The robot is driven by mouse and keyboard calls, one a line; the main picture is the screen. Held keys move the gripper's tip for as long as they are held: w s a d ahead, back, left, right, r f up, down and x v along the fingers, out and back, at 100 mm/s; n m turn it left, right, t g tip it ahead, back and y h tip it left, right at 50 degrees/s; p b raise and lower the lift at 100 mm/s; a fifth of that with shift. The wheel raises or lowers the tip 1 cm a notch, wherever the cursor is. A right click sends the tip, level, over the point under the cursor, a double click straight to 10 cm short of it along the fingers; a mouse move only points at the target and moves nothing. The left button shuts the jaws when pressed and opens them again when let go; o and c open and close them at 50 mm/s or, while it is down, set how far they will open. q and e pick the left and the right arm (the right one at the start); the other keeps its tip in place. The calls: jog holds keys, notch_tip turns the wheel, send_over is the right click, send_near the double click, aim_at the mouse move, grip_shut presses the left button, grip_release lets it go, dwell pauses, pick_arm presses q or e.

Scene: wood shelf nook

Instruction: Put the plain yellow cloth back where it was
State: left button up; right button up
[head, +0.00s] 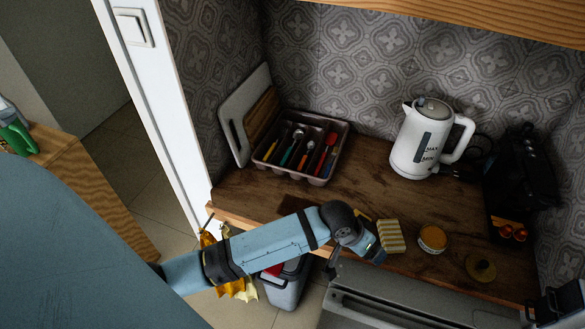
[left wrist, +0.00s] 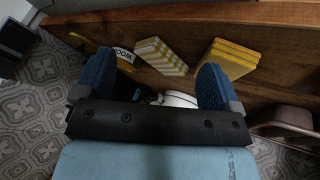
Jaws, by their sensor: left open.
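The plain yellow cloth (left wrist: 230,60) lies folded on the wooden counter, near its front edge, in the left wrist view. In the head view my left wrist hides nearly all of it; only a yellow sliver (head: 364,215) shows. A yellow-and-white striped cloth (head: 391,236) lies beside it; it also shows in the left wrist view (left wrist: 161,56). My left gripper (left wrist: 155,80) is open and empty, above the counter's front, with both cloths beyond its fingers. My right gripper (head: 557,302) is partly in view at the lower right; its jaws are unclear.
A white kettle (head: 420,140), a cutlery tray (head: 337,155) and a black machine (head: 527,170) stand farther back. Yellow fabric (head: 235,288) hangs below the counter by a grey bin (head: 286,287).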

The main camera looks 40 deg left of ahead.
pick_arm(q)
jog(key=s+a+f+t, duration=0.3)
jog(key=s+a, duration=0.1)
jog(key=s, duration=0.4)
jog(key=s+a+f+t+y, duration=0.1)
jog(key=s+a+f+t, duration=0.2)
jog(key=s, duration=0.6)
jog(key=shift+a+f+t, duration=0.3)
jog(key=shift+a+f, duration=0.05)
jog(key=shift+a, duration=0.85)
